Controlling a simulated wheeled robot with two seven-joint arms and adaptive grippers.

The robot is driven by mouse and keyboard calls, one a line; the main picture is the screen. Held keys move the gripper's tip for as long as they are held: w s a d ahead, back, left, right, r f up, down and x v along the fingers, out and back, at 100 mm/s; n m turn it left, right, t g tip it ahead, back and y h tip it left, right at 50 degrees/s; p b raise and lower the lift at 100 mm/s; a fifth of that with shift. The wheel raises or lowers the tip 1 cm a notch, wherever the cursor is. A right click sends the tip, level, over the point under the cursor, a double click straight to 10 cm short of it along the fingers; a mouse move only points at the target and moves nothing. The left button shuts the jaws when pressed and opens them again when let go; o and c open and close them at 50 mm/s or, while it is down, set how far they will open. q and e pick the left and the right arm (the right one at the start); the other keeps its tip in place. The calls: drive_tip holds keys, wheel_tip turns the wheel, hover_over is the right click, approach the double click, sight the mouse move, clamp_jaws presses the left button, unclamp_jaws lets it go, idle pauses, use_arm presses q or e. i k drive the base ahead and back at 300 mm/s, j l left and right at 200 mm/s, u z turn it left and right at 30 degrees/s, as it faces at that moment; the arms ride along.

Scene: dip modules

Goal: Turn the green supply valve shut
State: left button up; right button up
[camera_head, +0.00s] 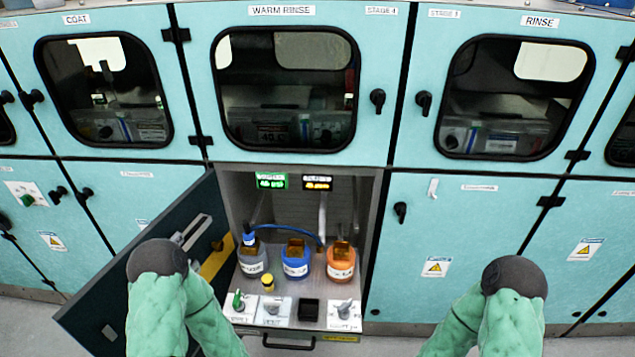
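The green supply valve (238,301) is a small green handle on a white labelled plate. It is at the front left of the pull-out shelf in the open lower cabinet. Its handle appears to point upward in the picture, away from me; the label is too small to read surely. My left arm, in a green sleeve with a dark rounded end, comes in at the lower left, left of the valve. My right arm stands at the lower right, well away from it. Neither gripper's fingers show, and nothing touches the valve.
The open cabinet door (150,265) swings out at the left. Grey (252,263), blue (296,266) and orange (341,263) bottles stand behind the valve. A grey vent handle (273,306), a yellow-topped part (268,283), a black square socket (309,310) and another grey handle (345,306) are nearby.

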sight(236, 303)
drive_tip(key=u, duration=0.6)
drive_tip(key=l+u, duration=0.25)
drive_tip(key=u, duration=0.15)
drive_tip(key=k+l+u, duration=0.1)
drive_tip(key=u, duration=0.25)
drive_tip(key=k+l+u, duration=0.15)
drive_tip(key=l+u, duration=0.25)
drive_tip(key=j, duration=0.1)
